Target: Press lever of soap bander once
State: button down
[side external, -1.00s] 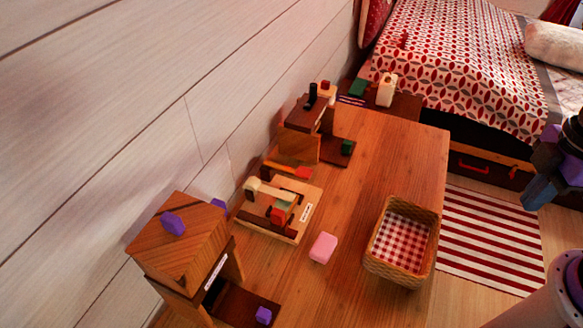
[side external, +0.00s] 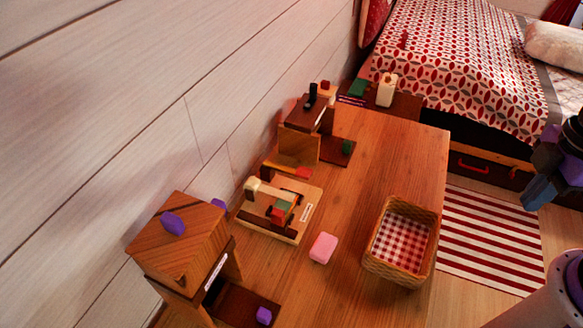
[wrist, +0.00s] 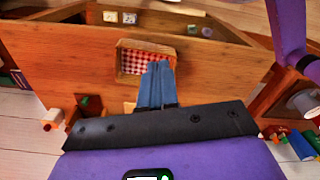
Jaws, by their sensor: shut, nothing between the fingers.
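Three wooden devices stand along the wall in the side external view, and their labels are too small to read. The middle one (side external: 255,232), likely the soap bander, has a light base, a cream arm (side external: 268,192) and red and green parts. A pink soap-like block (side external: 322,248) lies on the table just right of it, apart from it. My gripper (side external: 533,193) is at the right edge of the side external view, beyond the table's right edge and far from the devices. In the wrist view its blue fingers (wrist: 154,68) are together and empty, with the tips overlapping the basket's image.
A wicker basket (side external: 369,265) with checked lining stands near the table's right edge. A tall wooden device (side external: 185,250) with purple parts is in front; another (side external: 298,146) stands behind. The table's (side external: 385,165) back right is clear. A bed (side external: 450,65) lies beyond.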

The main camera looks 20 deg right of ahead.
jog(key=shift+a, duration=0.1)
dwell(0.6)
jog(key=n+t+y, duration=0.2)
jog(key=t+y, duration=0.1)
jog(key=t, duration=0.4)
send_over(298, 171)
notch_tip(298, 171, down, 9)
jog(key=shift+w+a+f, duration=0.15)
jog(key=shift+w+a, duration=0.25)
jog(key=shift+w, duration=0.05)
jog(key=shift+s+d+f, duration=0.1)
jog(key=shift+f, duration=1.35)
jog(key=shift+s+d+f, duration=0.15)
jog(key=shift+f, duration=1.35)
jog(key=shift+s+d+f, duration=0.1)
jog(key=shift+f, duration=1.35)
jog(key=shift+f, duration=0.15)
jog(key=shift+f, duration=0.25)
